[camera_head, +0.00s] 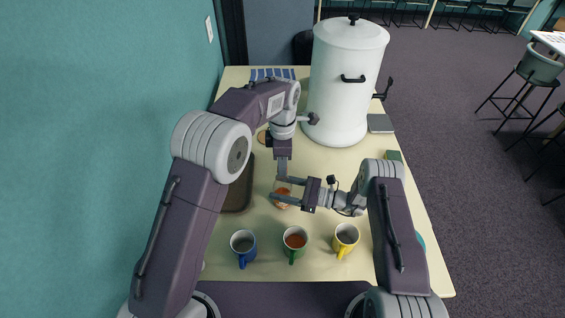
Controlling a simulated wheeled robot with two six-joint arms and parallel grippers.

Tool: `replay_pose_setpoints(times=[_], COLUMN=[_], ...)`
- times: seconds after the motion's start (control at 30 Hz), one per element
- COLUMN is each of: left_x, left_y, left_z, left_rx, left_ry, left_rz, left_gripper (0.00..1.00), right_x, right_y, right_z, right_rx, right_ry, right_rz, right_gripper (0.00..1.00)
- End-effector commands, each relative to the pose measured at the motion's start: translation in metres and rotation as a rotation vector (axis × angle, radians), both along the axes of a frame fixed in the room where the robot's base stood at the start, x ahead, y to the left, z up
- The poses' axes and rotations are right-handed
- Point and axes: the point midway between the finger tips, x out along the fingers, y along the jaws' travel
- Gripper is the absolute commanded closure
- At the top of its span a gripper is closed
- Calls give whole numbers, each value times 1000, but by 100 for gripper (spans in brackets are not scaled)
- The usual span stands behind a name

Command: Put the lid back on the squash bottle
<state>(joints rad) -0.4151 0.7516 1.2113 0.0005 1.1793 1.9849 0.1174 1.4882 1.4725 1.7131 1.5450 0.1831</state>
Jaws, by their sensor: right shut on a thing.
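A small orange object, which looks like the squash bottle (282,194), stands near the middle of the table behind the mugs. My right gripper (281,190) reaches in from the right with its fingers on either side of it, shut on it. My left gripper (283,172) points down from above, just behind the bottle's top. Its fingertips are small and overlap the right fingers, so its opening is unclear. I cannot make out the lid; it may be hidden by the grippers.
Blue (243,243), green (295,241) and yellow (346,237) mugs stand in front; the green one holds reddish liquid. A big white urn (340,85) stands behind. A brown tray (237,197) lies left, partly behind my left arm. A wall borders the left side.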

Motion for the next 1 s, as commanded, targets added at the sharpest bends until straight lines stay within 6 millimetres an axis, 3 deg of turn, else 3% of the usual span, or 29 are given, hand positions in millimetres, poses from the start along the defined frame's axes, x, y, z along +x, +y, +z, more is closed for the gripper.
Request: replay_pose_setpoints(times=[0.13,0.27,1.0], left_x=[0,0,0], left_y=[0,0,0], left_z=[0,0,-2], left_rx=[0,-1,-5], left_ry=[0,1,3], left_rz=[-114,-484,-3055], left_gripper=[100,100,100], right_x=[0,0,0], right_y=[0,0,0], right_z=[0,0,0], right_rx=[0,0,0], right_ry=[1,1,0], right_rz=[0,-1,-1], right_gripper=[100,100,100])
